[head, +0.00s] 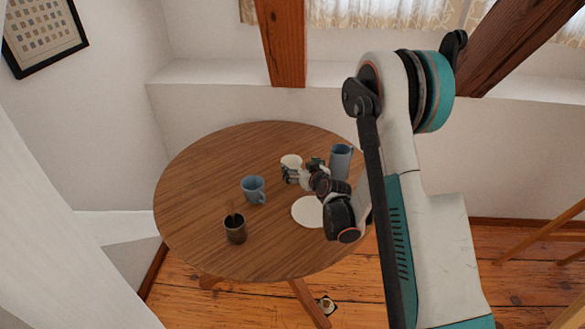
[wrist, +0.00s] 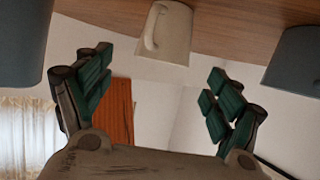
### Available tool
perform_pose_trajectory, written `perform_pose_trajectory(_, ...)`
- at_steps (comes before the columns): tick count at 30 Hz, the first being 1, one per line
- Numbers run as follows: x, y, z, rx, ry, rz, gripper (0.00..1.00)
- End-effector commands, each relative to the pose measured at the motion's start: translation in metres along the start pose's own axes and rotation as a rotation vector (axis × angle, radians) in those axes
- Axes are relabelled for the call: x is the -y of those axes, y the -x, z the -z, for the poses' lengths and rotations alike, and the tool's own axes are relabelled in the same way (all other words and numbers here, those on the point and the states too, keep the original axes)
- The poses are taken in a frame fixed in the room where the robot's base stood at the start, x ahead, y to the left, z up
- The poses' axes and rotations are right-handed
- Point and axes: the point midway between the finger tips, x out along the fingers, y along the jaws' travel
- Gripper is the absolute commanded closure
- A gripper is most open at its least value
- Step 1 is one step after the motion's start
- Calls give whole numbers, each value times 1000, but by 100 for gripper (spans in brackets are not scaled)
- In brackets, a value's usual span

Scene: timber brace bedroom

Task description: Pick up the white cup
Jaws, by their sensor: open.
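The white cup (head: 291,160) stands on the round wooden table (head: 200,170), just beyond my gripper (head: 297,174) in the head view, which partly hides it. In the wrist view, the table is at the top and the cup (wrist: 168,35) appears upside down, its handle on the left side of its body. My gripper's two teal-padded fingers (wrist: 157,90) are spread wide and empty. The cup lies ahead of the gap between them, with no visible contact.
A blue mug (head: 253,188) and a dark cup (head: 235,230) with something in it stand left of my gripper. A taller blue mug (head: 341,160) stands close on the right. A flat white disc (head: 307,211) lies nearer. The table's left part is clear.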

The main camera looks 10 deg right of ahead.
Motion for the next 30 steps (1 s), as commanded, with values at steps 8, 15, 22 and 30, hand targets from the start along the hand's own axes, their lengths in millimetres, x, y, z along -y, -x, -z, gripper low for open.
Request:
perform_pose_trajectory(8,1,-24,-2,0,1,0,16)
perform_pose_trajectory(15,4,-57,1,0,1,1,16)
perform_pose_trajectory(22,4,-73,3,0,1,0,16)
perform_pose_trajectory(30,4,-73,4,0,1,0,31)
